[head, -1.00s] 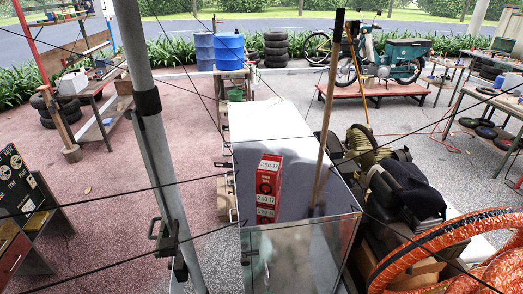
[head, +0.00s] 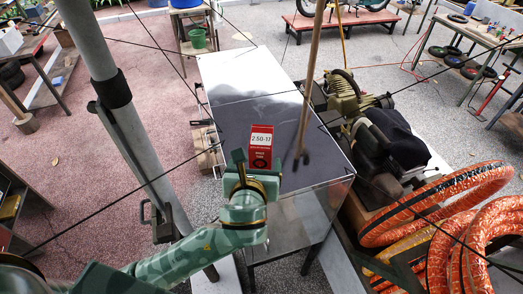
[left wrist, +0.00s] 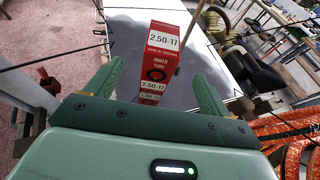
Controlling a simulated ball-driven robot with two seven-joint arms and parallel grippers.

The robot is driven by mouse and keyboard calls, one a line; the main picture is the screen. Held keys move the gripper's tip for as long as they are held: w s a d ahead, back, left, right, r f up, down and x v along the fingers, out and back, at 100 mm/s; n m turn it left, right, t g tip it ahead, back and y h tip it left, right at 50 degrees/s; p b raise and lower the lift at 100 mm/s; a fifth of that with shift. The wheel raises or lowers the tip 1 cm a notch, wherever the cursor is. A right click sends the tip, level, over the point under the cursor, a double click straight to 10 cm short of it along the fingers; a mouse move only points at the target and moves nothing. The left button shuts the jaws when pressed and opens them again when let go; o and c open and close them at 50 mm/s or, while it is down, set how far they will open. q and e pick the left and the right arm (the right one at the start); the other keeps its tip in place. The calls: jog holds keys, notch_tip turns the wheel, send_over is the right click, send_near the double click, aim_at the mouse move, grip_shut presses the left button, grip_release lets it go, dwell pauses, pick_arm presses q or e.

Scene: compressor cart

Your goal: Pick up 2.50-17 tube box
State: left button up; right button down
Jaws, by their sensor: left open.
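The red 2.50-17 tube box (head: 261,140) stands upright on the shiny top of the glass-fronted case (head: 225,75). Its white label, inner tube text and black ring picture show in the left wrist view (left wrist: 160,58). My left gripper (head: 259,163) is open on the near side of the box, and hides its lower part in the head view. In the left wrist view the two green fingers (left wrist: 157,88) stand apart, with the box seen between and beyond them. I cannot tell whether the box is between the fingertips. My right gripper is not in view.
A wooden pole (head: 309,80) stands on the case just right of the box. A compressor and dark machine (head: 385,140) and orange-wrapped tyres (head: 440,205) lie to the right. A grey post (head: 125,115) rises at the left. The case top behind the box is clear.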

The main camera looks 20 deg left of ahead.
aim_at(259, 148)
pick_arm(q)
jog(key=x, duration=0.7)
jog(key=shift+w+a+f, duration=0.15)
jog(key=shift+w+a, duration=0.05)
jog(key=shift+w, duration=0.1)
jog(key=shift+w+f, duration=0.1)
jog(key=shift+w, duration=0.4)
jog(key=x, duration=0.3)
jog(key=p+x, duration=0.1)
jog(key=shift+w+d+f, duration=0.15)
jog(key=shift+w+d, duration=0.05)
jog(key=shift+w, duration=0.25)
jog(key=shift+s, duration=0.15)
jog(key=shift+c, duration=1.2)
jog(key=c, duration=1.1)
